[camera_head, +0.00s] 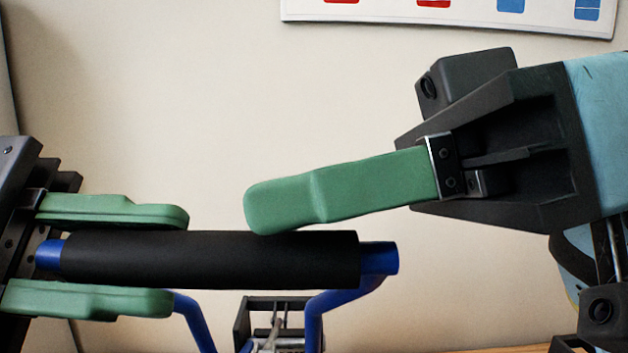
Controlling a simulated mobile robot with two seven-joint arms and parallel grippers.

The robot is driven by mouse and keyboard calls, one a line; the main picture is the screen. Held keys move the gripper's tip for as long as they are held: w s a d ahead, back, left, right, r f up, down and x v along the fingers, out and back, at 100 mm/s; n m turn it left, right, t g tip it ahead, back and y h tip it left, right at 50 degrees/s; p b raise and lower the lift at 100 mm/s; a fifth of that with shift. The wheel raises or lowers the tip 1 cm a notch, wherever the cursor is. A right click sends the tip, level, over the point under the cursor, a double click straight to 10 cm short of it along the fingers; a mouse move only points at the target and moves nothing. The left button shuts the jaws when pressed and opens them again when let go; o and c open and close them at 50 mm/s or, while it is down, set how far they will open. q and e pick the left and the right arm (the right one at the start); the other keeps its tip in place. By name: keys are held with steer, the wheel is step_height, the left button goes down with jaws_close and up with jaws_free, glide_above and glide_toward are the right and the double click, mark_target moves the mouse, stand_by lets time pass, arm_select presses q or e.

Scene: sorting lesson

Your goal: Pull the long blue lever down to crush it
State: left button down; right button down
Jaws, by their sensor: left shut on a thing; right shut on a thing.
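The long blue lever (378,258) has a crossbar handle with a black sleeve (290,260), lying nearly level at the lower left. Blue side bars run down from it. My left gripper (178,260) is shut on the handle's left part, one green finger above it and one below. My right gripper (265,207) reaches in from the right, tilted slightly down to the left. Only one green finger shows; its tip meets the top edge of the black sleeve. The other finger is hidden. It is shut on the lever handle, though its hold is only partly visible.
A dark metal frame with a greyish thing in it (277,325) stands below the handle, partly cut off. A strip of wooden surface (490,350) shows at the bottom. A white board with red and blue patches (400,12) hangs on the plain wall behind.

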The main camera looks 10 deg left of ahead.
arm_select(q)
steer(key=c, duration=1.2)
jaws_free()
steer(key=shift+w+a+r, duration=0.15)
steer(key=shift+w+r, duration=0.25)
steer(key=shift+r, duration=0.1)
steer(key=shift+s+r, duration=0.15)
steer(key=shift+r, duration=4.7)
